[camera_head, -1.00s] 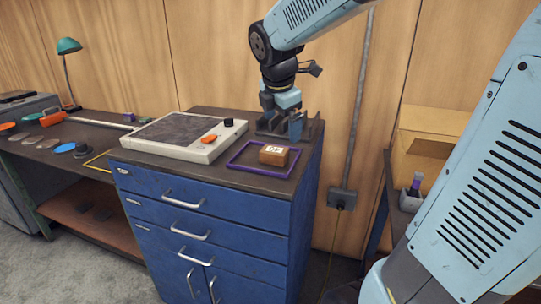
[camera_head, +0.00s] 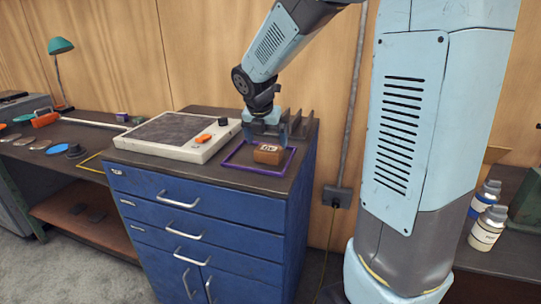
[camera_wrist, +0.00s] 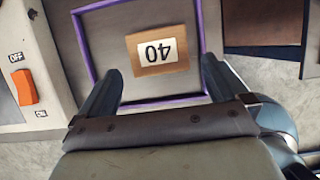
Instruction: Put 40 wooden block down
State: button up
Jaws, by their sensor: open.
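The wooden block (camera_head: 269,154) is brown with a white label. It lies inside the purple square outline (camera_head: 238,167) on top of the blue cabinet (camera_head: 200,215). In the wrist view the label on the block (camera_wrist: 157,52) reads 40, upside down. My gripper (camera_head: 268,128) is just behind and above the block in the head view. In the wrist view its two fingers (camera_wrist: 158,80) are spread apart with nothing between them, and the block shows just beyond the fingertips. I cannot tell the exact height of the fingers over the cabinet top.
A white panel (camera_head: 180,136) with a dark top and an orange OFF/ON switch (camera_wrist: 24,86) lies left of the outline. A dark slotted rack (camera_head: 303,128) stands behind my gripper. Bottles (camera_head: 487,228) stand on a bench at right. A left bench (camera_head: 60,150) holds several small items.

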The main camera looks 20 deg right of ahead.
aim_at(269, 149)
jog(key=shift+w+x, duration=0.2)
jog(key=shift+x, duration=3)
jog(key=c, duration=0.9)
jog(key=shift+r, duration=0.35)
jog(key=shift+c, duration=0.2)
notch_tip(269, 149, up, 2)
jog(key=shift+r, duration=0.1)
jog(key=s+a+r, duration=0.4)
jog(key=s+r, duration=0.6)
jog(key=s, duration=0.3)
jog(key=shift+s, duration=0.2)
